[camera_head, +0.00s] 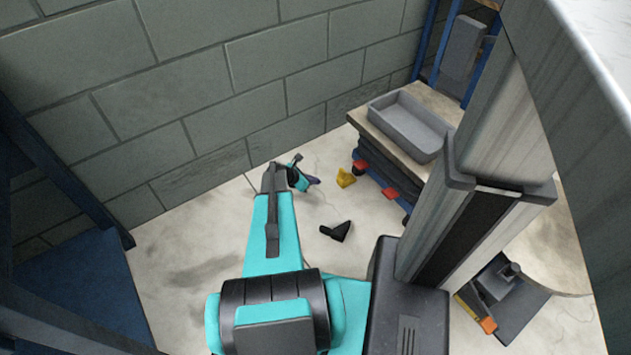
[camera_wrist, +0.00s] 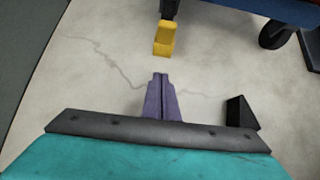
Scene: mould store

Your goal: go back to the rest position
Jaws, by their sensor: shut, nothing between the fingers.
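My gripper (camera_wrist: 160,80) has purple fingers that sit together at the bottom middle of the wrist view, shut with nothing between them. In the head view my gripper (camera_head: 315,181) shows small at the far end of my teal arm, above the pale floor (camera_head: 195,255). The fingers point toward a yellow block (camera_wrist: 164,40), with a gap of floor in view between them. The yellow block also shows in the head view (camera_head: 345,178), to the right of my gripper.
A black wedge (camera_head: 337,231) lies on the floor and shows right of my gripper in the wrist view (camera_wrist: 240,112). A wheeled cart (camera_head: 440,104) bears a grey tray (camera_head: 408,127). A block wall (camera_head: 180,90) stands behind. Blue frames stand at left (camera_head: 75,285).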

